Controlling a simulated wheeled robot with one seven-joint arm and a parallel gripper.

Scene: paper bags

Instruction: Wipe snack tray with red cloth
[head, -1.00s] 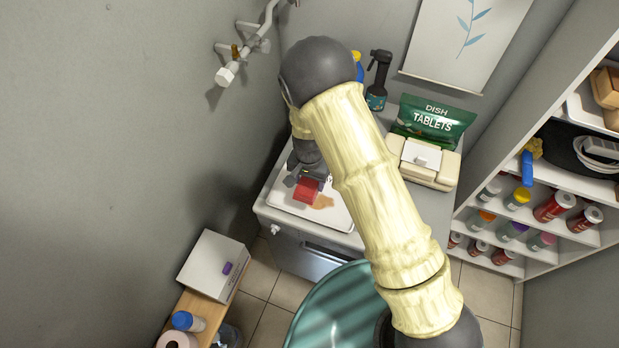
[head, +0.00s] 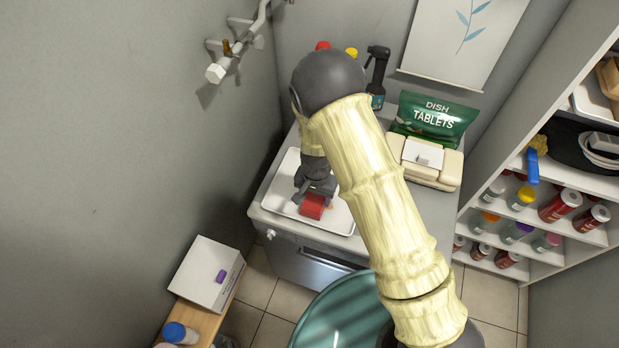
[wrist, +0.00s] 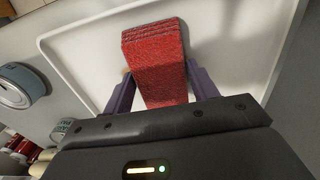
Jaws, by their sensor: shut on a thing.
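The white snack tray (head: 337,224) lies on the counter, and its pale surface and raised rim also show in the wrist view (wrist: 235,60). My gripper (head: 316,192) is low over the tray and shut on the folded red cloth (head: 312,207). In the wrist view, the two purple-grey fingers (wrist: 160,88) flank the cloth (wrist: 155,50), which reaches out past them. The cloth appears to rest on the tray near its front edge. A small orange-brown trace of a stain (head: 330,207) shows just right of the cloth; the cloth and gripper hide the area around it.
A green dish tablets bag (head: 433,118), a cream box (head: 425,160) and a dark spray bottle (head: 377,77) stand right of and behind the tray. A wall pipe (head: 235,45) is at upper left. Shelves with jars (head: 560,204) stand right.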

